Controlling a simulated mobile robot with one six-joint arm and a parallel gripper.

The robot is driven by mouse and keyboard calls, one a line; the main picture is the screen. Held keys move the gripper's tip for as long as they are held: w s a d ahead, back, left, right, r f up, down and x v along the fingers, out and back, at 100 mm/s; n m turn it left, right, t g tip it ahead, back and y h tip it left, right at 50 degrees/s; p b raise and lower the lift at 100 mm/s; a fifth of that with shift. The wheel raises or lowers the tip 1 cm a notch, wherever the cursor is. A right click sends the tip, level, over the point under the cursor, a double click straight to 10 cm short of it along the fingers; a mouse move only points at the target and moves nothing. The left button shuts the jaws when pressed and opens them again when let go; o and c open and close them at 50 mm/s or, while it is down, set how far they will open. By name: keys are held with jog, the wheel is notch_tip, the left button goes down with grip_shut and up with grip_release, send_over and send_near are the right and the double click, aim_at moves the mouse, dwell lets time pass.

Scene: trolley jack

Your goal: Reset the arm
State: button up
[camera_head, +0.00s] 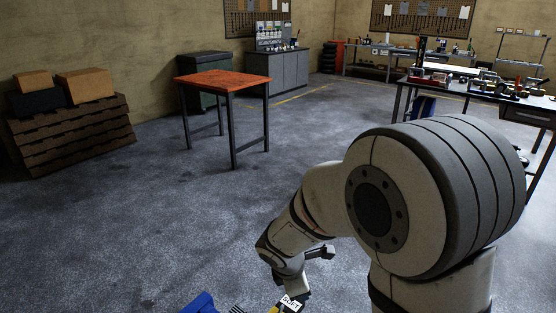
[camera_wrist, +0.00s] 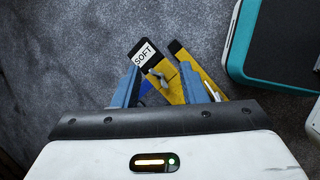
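My gripper (camera_wrist: 158,88) shows in the wrist view with its two blue-grey fingers spread apart, pointing down toward the floor. Nothing is clearly clamped between them. Beyond and between the fingers is a yellow and black piece (camera_wrist: 180,88) with a white label (camera_wrist: 144,54) reading "SOFT" and a small grey knob-like part (camera_wrist: 157,76). I cannot tell whether a finger touches it. In the head view the label (camera_head: 290,304) shows at the bottom edge beside a blue part (camera_head: 201,304). My arm bends down toward them, and the fingertips are not clear there.
A red-topped table (camera_head: 222,79) stands on the open grey floor (camera_head: 180,210). Stacked pallets (camera_head: 70,137) with boxes (camera_head: 85,84) are at the left. A workbench (camera_head: 535,116) with many small items stands behind my arm at the right. Cabinets (camera_head: 278,74) line the back wall.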

jog(key=s+d+r+m+y+p, duration=0.1)
jog(key=s+d+r+m+p, duration=0.2)
jog(key=r+m, duration=0.7)
jog(key=s+d+r+m+y+p, duration=0.2)
jog(key=s+d+r+m+p, duration=0.2)
jog(key=s+r+m, duration=0.6)
jog(key=s+d+r, duration=0.1)
jog(key=d, duration=0.1)
jog(key=shift+s+d+r+g, duration=0.2)
jog(key=shift+d+r+g, duration=0.1)
jog(key=shift+d, duration=0.1)
